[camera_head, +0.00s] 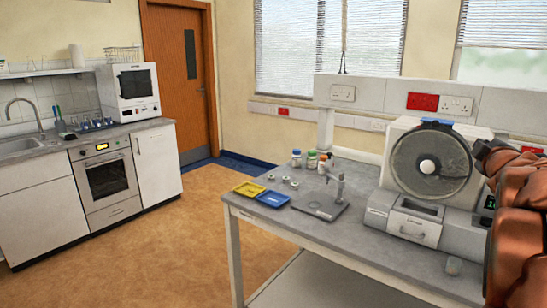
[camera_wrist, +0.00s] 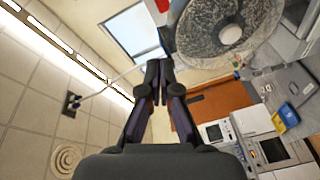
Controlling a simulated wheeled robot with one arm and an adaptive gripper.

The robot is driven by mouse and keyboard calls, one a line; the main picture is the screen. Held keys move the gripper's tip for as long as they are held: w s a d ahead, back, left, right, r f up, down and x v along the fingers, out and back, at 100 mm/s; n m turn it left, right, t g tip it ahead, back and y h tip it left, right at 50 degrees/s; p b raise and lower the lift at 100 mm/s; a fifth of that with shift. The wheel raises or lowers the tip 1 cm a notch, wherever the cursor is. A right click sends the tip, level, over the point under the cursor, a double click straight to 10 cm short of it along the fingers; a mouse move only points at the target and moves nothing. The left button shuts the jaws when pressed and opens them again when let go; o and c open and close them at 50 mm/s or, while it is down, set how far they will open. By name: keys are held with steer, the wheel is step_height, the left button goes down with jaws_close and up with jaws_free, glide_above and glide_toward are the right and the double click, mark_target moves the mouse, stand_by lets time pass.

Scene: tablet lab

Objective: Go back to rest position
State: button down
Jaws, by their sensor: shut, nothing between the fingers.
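My gripper (camera_wrist: 158,75) shows in the wrist view with its dark fingers together and nothing held. It is raised into free air, and the room appears turned on its side behind it. In the head view my orange arm fills the right edge, and the gripper itself is out of that view. A machine with a round clear drum (camera_head: 430,163) stands on the grey lab table (camera_head: 300,222) close beside my arm. The drum also shows in the wrist view (camera_wrist: 232,58), near the fingertips in the picture; the true gap cannot be told.
A yellow tray (camera_head: 249,189), a blue tray (camera_head: 272,199), several bottles (camera_head: 312,160) and a small stand device (camera_head: 327,207) sit on the table. Counters with an oven (camera_head: 109,180) stand left; open floor (camera_head: 170,250) lies between.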

steer(key=s+a+f+m+g+y, duration=0.1)
steer(key=s+a+f+m+g, duration=0.35)
steer(key=s+a+f, duration=0.5)
steer(key=s+a+f+m+g+y, duration=0.2)
steer(key=s+a+f+m+g, duration=0.3)
steer(key=f, duration=0.7)
steer(key=s+a+f+g+y, duration=0.2)
steer(key=s+a+f+g, duration=0.2)
steer(key=s+a, duration=0.5)
steer(key=s+a+f+n+g+y, duration=0.1)
steer(key=s+a+f+g, duration=0.3)
steer(key=s+a, duration=0.6)
steer(key=s+f+y+p, duration=0.1)
steer(key=s, duration=0.2)
steer(key=shift+s+y, duration=0.3)
steer(key=shift+s, duration=0.1)
steer(key=shift+g, duration=0.25)
